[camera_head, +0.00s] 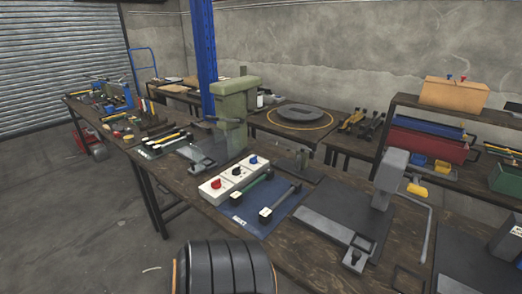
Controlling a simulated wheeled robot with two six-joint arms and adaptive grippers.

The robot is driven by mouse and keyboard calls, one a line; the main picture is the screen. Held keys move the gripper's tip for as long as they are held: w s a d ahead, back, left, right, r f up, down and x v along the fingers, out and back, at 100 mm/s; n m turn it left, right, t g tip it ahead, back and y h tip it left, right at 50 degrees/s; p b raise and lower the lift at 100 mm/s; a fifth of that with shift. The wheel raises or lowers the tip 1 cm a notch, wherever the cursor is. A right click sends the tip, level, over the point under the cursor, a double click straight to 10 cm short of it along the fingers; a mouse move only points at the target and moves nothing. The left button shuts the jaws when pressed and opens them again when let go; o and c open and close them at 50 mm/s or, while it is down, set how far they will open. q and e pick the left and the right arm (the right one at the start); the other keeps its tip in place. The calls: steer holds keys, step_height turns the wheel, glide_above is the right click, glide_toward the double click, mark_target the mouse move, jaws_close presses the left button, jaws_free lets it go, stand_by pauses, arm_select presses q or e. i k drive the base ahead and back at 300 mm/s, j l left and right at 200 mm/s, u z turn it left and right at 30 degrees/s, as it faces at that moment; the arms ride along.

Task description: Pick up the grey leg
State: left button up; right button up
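A blue mat (237,217) lies on the wooden workbench in the middle of the view. Two long bars lie side by side on it, each with a pale block at its near end. The right one is the grey leg (283,199), dark grey and lying slantwise. The left one is a green leg (255,188). Nothing covers the grey leg, and it is apart from the green one. Neither my left nor my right gripper is in view.
A white box with red, black and blue knobs (222,187) stands left of the legs. A grey press (390,180) on a dark plate stands to the right. A green press (232,110) and a blue post (204,55) rise behind.

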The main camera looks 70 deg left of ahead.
mark_target(265, 216)
steer(key=u, duration=2.1)
